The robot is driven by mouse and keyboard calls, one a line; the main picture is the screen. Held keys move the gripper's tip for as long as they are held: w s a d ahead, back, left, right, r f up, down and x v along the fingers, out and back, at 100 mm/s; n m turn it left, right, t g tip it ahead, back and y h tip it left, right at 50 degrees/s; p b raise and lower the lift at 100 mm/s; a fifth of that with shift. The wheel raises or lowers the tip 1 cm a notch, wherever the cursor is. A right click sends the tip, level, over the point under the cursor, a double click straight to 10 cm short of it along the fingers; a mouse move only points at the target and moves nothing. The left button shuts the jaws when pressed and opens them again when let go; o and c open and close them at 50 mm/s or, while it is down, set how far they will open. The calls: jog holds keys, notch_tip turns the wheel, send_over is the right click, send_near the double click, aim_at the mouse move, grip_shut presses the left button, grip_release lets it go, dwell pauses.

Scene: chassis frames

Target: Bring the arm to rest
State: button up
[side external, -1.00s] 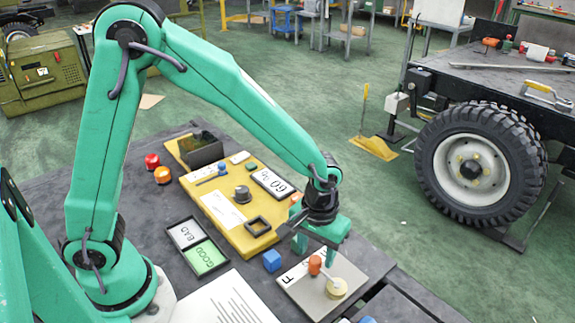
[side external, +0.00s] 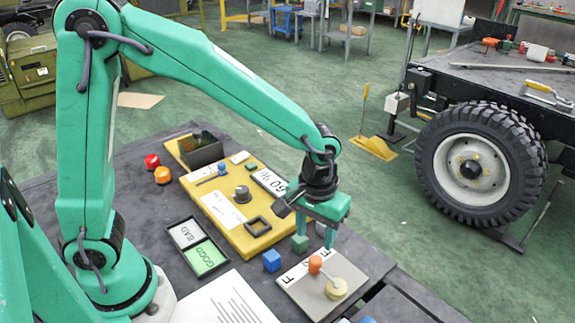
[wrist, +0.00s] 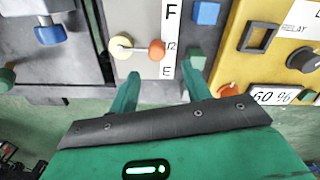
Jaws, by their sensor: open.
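My gripper (side external: 316,238) is open and empty, pointing down above the table near the far edge of a grey lever plate (side external: 305,297). The plate carries a cream hub (side external: 336,289) with an orange-knobbed lever (side external: 315,264) and a white strip marked F and E. In the wrist view, my gripper (wrist: 165,82) has its two green fingers apart, with the orange knob (wrist: 157,50) beyond the gap between them. A green cube (side external: 300,243) lies on the table below my gripper; it also shows close to the right finger in the wrist view (wrist: 196,61).
A blue cube (side external: 271,260) lies left of the lever plate. The yellow panel (side external: 250,240) with a knob, a square frame and a 60 % card is behind. BAD and GOOD tiles (side external: 204,257) lie at left.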

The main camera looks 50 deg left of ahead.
jog(key=s+a+r+m+t, duration=0.3)
jog(key=s+a+r+t, duration=0.2)
jog(key=s+a+r, duration=0.7)
jog(key=a+r, duration=0.2)
jog(key=a, duration=0.1)
jog(key=shift+s+a, duration=0.2)
jog(key=shift+a, duration=0.2)
